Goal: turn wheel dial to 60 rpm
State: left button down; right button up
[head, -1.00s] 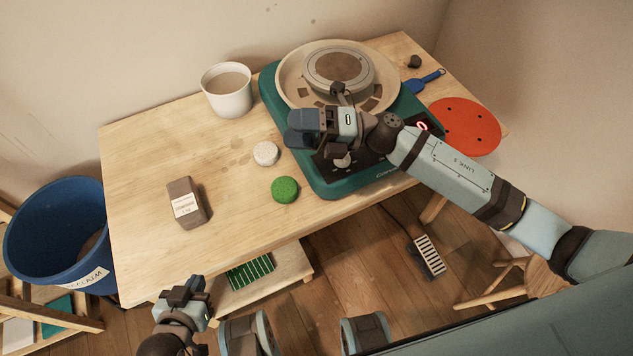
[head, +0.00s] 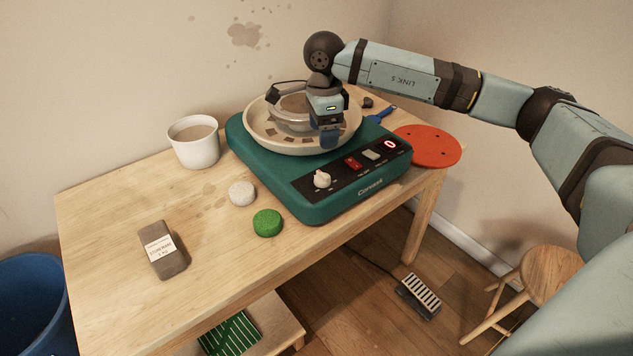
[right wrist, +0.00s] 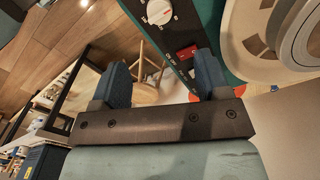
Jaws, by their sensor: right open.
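The teal pottery wheel (head: 265,160) stands at the back right of the table. Its white dial (head: 322,180) is on the dark front panel, left of the red switch (head: 353,162). The small display (head: 389,144) shows a red 0. My right gripper (head: 329,138) points down above the panel's back edge, behind the dial and apart from it. In the right wrist view the blue fingers (right wrist: 162,78) are wide apart and empty, and the dial (right wrist: 159,12) shows beyond them at the top. My left gripper is not in view.
A beige pan (head: 257,126) surrounds the wheel head close to my right gripper. A white cup (head: 194,150), a white disc (head: 242,193), a green sponge (head: 267,223) and a clay block (head: 161,250) stand to the left. A red disc (head: 430,150) lies right.

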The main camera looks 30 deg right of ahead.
aim_at(322, 174)
pick_arm(q)
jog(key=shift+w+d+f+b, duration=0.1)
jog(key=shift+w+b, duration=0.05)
jog(key=shift+b, duration=0.7)
pick_arm(e)
notch_tip(322, 174, down, 13)
jog(key=shift+r, duration=0.15)
jog(key=c, duration=0.9)
